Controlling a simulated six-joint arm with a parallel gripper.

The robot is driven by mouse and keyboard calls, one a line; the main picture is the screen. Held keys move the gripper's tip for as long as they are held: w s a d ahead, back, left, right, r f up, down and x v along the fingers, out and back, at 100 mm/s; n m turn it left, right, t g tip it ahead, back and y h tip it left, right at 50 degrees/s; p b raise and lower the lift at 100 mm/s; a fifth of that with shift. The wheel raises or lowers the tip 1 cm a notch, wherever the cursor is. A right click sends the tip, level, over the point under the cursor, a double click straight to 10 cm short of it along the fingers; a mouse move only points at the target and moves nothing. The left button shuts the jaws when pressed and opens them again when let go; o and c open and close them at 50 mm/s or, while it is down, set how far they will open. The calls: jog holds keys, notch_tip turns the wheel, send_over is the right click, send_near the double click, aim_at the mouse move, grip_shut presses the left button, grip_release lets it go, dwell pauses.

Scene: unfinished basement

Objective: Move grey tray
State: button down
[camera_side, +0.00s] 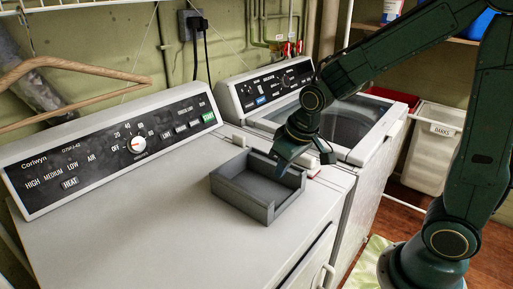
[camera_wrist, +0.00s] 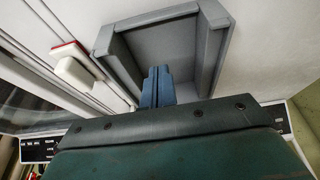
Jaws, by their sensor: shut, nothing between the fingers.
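The grey tray (camera_side: 258,188) is a shallow open box with one low side. It sits empty on the white top of the front machine, near its right end. It also fills the upper middle of the wrist view (camera_wrist: 222,33). My gripper (camera_side: 281,168) is shut and points down at the tray's back right side. In the wrist view my closed blue-grey fingers (camera_wrist: 158,76) overlap the tray's inside near one wall. I cannot tell whether they touch the tray.
The machine top (camera_side: 130,225) is clear to the left of the tray. A control panel (camera_side: 115,150) rises behind it, with a wooden hanger (camera_side: 75,68) above. A second machine with a dark lid (camera_side: 350,120) stands behind my gripper. A small red and white object (camera_wrist: 75,68) lies beside the tray.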

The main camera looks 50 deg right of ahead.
jog(key=shift+v, duration=1.55)
jog(key=s+r+t, duration=0.1)
jog(key=s+r, duration=0.3)
jog(key=s, duration=0.4)
jog(key=s+r, duration=0.4)
jog(key=s, duration=0.4)
jog(key=shift+d+r+t, duration=0.15)
jog(key=shift+r+t, duration=0.1)
jog(key=shift+t, duration=0.15)
jog(key=shift+s, duration=0.15)
